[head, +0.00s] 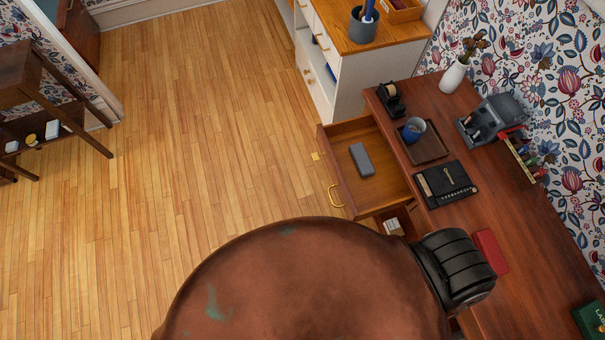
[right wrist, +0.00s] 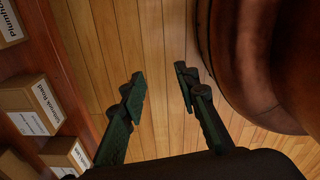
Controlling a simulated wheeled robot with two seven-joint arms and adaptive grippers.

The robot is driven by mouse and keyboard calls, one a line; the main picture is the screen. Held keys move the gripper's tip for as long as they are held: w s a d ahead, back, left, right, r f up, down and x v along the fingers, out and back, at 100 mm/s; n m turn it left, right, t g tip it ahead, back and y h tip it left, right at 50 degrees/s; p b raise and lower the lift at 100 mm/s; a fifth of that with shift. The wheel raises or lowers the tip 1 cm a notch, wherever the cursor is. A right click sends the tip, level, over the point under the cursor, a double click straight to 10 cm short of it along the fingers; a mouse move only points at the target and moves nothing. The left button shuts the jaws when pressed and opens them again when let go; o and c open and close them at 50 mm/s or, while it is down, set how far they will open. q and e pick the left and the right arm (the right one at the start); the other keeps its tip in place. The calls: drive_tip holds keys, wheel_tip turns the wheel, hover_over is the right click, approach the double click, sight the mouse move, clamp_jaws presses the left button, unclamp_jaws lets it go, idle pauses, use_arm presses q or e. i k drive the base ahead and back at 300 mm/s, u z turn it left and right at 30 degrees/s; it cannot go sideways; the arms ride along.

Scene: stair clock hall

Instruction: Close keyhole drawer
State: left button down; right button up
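The wooden keyhole drawer (head: 371,180) stands pulled out from the left side of the desk (head: 480,235) in the head view. A dark grey box-shaped object (head: 362,159) lies inside it. Its front carries a curved brass handle (head: 335,196) and a small brass plate (head: 315,156). My right gripper (right wrist: 162,85) is open and empty in the right wrist view, with floorboards behind its fingers. The drawer does not show clearly there. My left gripper is in neither view.
Cardboard boxes (right wrist: 34,106) with labels line the left of the right wrist view. On the desk are a tray (head: 424,147) with a blue cup, a tape dispenser (head: 391,99) and a black notebook (head: 445,184). A white cabinet (head: 345,85) stands behind. Floor left of the drawer is clear.

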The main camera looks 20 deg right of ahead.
sight(360, 199)
drive_tip(key=u, duration=0.05)
drive_tip(key=k, duration=0.65)
drive_tip(key=z, duration=0.7)
drive_tip(key=i, duration=0.5)
drive_tip(key=z, duration=0.05)
